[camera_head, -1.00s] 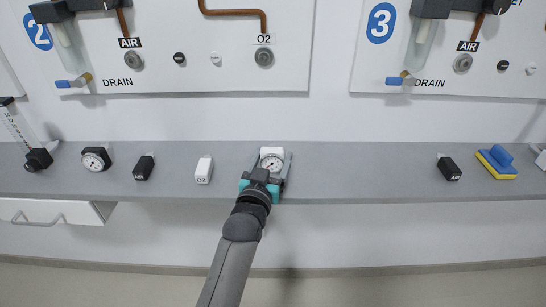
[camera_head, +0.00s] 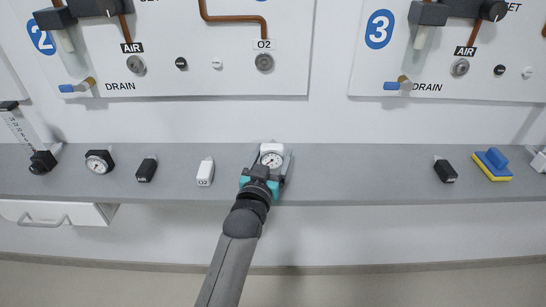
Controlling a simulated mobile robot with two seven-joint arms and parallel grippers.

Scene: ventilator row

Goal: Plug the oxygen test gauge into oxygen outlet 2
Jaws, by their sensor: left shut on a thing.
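The white oxygen test gauge (camera_head: 271,149) with its round dial stands on the grey shelf. My left gripper (camera_head: 270,168) has its fingers on both sides of the gauge and is shut on it. The O2 outlet (camera_head: 264,62) of panel 2 is a round metal socket under the O2 label, above the shelf and almost straight above the gauge. It is empty. My right gripper is not in view.
On the shelf (camera_head: 350,170) stand a black gauge (camera_head: 99,161), a black AIR block (camera_head: 147,169), a white O2 block (camera_head: 205,172), another black AIR block (camera_head: 445,170) and a blue-yellow sponge (camera_head: 493,165). The AIR outlet (camera_head: 136,66) is left of the O2 outlet. The wall below the panels is clear.

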